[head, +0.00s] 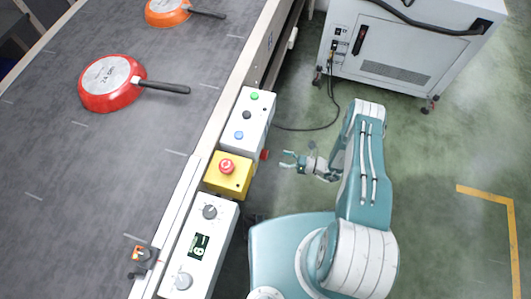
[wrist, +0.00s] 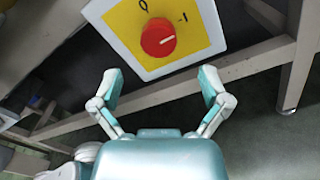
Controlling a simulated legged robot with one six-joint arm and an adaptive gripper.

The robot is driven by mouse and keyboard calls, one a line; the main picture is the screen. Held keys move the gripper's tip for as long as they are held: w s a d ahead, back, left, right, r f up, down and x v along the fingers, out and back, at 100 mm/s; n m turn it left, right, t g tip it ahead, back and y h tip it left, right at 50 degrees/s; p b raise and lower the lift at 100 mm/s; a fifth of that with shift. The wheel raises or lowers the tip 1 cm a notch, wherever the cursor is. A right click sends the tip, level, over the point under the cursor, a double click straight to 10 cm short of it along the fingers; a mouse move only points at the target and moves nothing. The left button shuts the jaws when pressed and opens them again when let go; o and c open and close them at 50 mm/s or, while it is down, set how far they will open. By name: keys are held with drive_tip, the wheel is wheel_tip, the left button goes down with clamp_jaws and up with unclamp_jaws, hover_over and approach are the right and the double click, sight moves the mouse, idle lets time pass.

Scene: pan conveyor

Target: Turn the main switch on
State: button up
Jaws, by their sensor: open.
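The main switch is a round red knob (wrist: 158,38) on a yellow plate (wrist: 122,18) with a white border, marked 0 and 1, in the wrist view. A short pale mark on the knob points right, closer to the 1 side than the 0; I cannot tell whether it lines up with the 1. In the head view the red knob (head: 264,154) sticks out from the right side of the control boxes. My gripper (head: 287,159) is open and empty, just right of the knob and apart from it. In the wrist view its fingers (wrist: 160,80) are spread below the plate.
A white button box (head: 255,112), a yellow emergency-stop box (head: 241,178) and a white dial panel (head: 222,237) line the conveyor (head: 140,140). A red pan (head: 103,85) and an orange pan (head: 163,12) lie on the belt. A white cabinet (head: 395,58) with a cable stands behind.

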sight(266, 154)
drive_tip(key=x, duration=0.7)
drive_tip(key=shift+a, duration=0.15)
drive_tip(key=c, duration=1.1)
